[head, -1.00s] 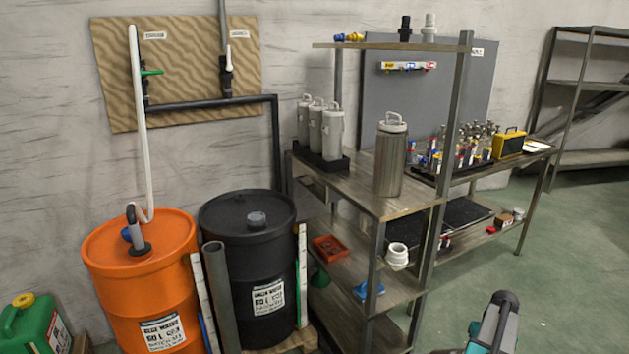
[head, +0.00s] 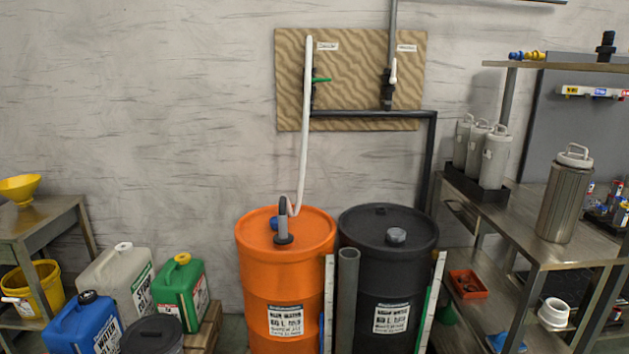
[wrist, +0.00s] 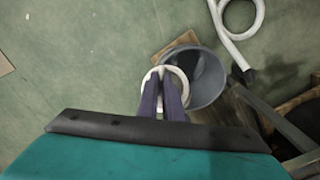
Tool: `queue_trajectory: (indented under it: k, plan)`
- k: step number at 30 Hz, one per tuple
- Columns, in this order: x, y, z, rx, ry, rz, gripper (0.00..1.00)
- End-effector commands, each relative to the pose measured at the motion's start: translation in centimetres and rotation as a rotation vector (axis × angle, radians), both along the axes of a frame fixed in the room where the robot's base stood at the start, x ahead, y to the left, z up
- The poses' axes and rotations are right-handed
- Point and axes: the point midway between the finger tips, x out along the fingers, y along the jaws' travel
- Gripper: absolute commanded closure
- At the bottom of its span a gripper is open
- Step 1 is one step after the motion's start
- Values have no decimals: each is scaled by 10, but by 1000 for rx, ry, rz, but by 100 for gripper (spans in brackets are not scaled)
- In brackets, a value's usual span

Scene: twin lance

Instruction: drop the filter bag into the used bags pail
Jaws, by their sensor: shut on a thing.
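My gripper (wrist: 164,78) shows in the wrist view, its two dark fingers close together on the white rim of a round thing, which I take to be the filter bag (wrist: 184,79). The bag's body is mostly hidden behind the fingers. A grey round pail (wrist: 212,88) with a dark inside is beyond and below the bag, overlapping it to the right in the picture. No label on it shows, so I cannot tell whether it is the used bags pail. The height between bag and pail is unclear. The head view does not show the fingers.
A white hose (wrist: 240,35) lies on the green floor past the pail. In the head view stand an orange drum (head: 285,285), a black drum (head: 388,260), several jerry cans (head: 180,290), a yellow bucket (head: 45,290) on a low shelf and metal shelving (head: 540,245) at right.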

Motion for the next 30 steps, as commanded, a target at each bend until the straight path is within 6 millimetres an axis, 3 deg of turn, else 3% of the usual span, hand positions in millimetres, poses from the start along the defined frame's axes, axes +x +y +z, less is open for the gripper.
queue_trajectory:
  k: [10, 25, 27, 29, 30]
  plan:
    - [1, 0, -32, -1, 0, 0, 100]
    - [1, 0, -36, -1, 0, 1, 100]
    - [1, 0, -36, -1, 0, 1, 82]
    - [2, 0, -36, -1, 0, 2, 72]
    - [2, 0, -36, -1, 0, 2, 72]
